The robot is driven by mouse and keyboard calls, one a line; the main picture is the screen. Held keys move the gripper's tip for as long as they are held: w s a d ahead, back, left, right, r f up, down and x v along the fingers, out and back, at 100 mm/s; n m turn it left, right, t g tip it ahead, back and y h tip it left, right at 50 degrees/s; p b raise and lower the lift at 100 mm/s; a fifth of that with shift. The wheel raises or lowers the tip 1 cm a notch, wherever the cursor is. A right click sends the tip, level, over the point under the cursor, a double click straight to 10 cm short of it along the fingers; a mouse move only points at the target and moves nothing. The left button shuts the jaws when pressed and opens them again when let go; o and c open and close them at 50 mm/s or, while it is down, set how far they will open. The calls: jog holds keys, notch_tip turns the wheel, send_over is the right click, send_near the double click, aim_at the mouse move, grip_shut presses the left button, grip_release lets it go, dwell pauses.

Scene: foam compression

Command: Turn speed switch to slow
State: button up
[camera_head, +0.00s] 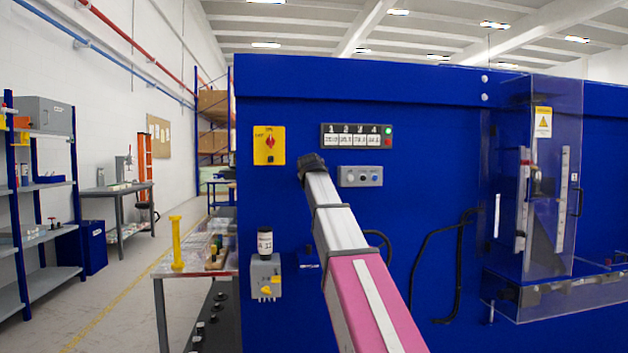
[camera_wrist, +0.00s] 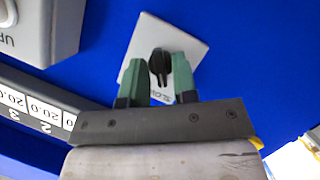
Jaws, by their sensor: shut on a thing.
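The speed switch is a small black knob (camera_wrist: 157,62) on a light plate (camera_wrist: 190,44), seen in the wrist view. Part of a label reading like "SLOW" shows on the plate beside my right finger. My gripper (camera_wrist: 158,72) has its two green fingers on either side of the knob, shut on it. In the head view my arm reaches up to the blue machine front (camera_head: 440,200), and its dark end covers the switch. Which way the knob points is hard to tell.
A counter panel (camera_head: 357,136) with a lit green lamp and a grey button box (camera_head: 360,177) sit right of my arm's end. A yellow plate with a red rotary switch (camera_head: 270,144) is to the left.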

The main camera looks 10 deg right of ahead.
jog(key=shift+n+h, duration=0.4)
jog(key=shift+n, duration=0.3)
grip_shut()
jog(key=o, duration=0.6)
grip_release()
jog(key=shift+w, duration=0.15)
jog(key=v, duration=1)
jog(key=shift+s+a+f, duration=0.1)
jog(key=shift+s+a, duration=0.1)
jog(key=shift+s, duration=0.2)
